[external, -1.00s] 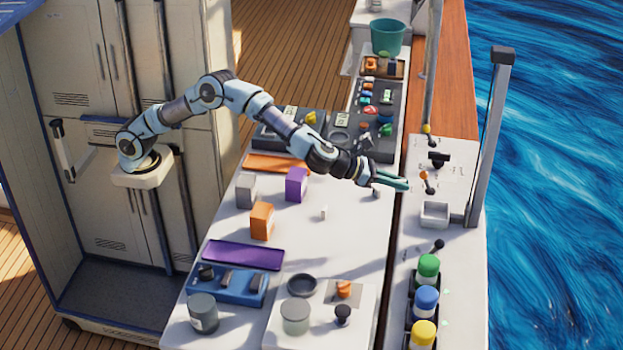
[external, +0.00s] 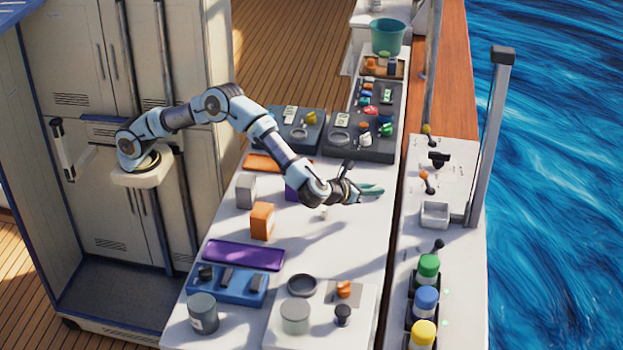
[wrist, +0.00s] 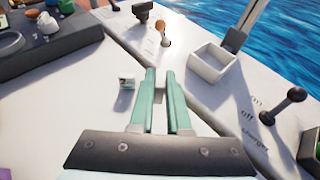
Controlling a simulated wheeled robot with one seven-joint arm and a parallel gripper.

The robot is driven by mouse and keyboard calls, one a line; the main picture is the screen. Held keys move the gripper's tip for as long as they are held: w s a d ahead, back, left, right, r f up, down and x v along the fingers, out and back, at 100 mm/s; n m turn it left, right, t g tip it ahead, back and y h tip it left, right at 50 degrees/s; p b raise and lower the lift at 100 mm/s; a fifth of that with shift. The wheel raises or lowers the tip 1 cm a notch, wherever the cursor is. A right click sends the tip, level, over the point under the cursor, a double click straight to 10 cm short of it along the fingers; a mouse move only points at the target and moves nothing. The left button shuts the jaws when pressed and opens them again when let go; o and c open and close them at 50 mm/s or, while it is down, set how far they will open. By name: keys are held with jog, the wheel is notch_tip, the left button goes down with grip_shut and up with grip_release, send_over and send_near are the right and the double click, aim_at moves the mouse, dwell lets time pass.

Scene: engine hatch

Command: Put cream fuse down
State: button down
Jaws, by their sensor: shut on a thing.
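My gripper (external: 374,189) is low over the right side of the white worktop (external: 352,250), its green fingers pointing right. In the wrist view, the fingers (wrist: 161,74) are nearly together, with a narrow pale piece, the cream fuse (wrist: 159,97), between them. The fingers hide most of it, and I cannot tell whether it touches the worktop.
A dark tray (external: 345,152) with several small parts lies behind my gripper. A white square bin (external: 435,214) and levers (external: 430,188) stand on the right-hand ledge, across a dark gap. An orange box (external: 262,221) stands to the left. The worktop in front of my gripper is clear.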

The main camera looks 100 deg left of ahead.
aim_at(372, 214)
notch_tip(372, 214, down, 6)
jog(key=shift+r+p, duration=0.1)
jog(key=shift+p, duration=0.6)
jog(key=shift+f, duration=0.25)
jog(key=shift+f, duration=0.2)
jog(key=c, duration=0.9)
grip_release()
jog(key=shift+r, duration=0.15)
jog(key=shift+r, duration=0.2)
jog(key=b+v, duration=0.1)
jog(key=v, duration=0.5)
jog(key=b+v, duration=0.2)
jog(key=v, duration=0.4)
jog(key=shift+f, duration=0.25)
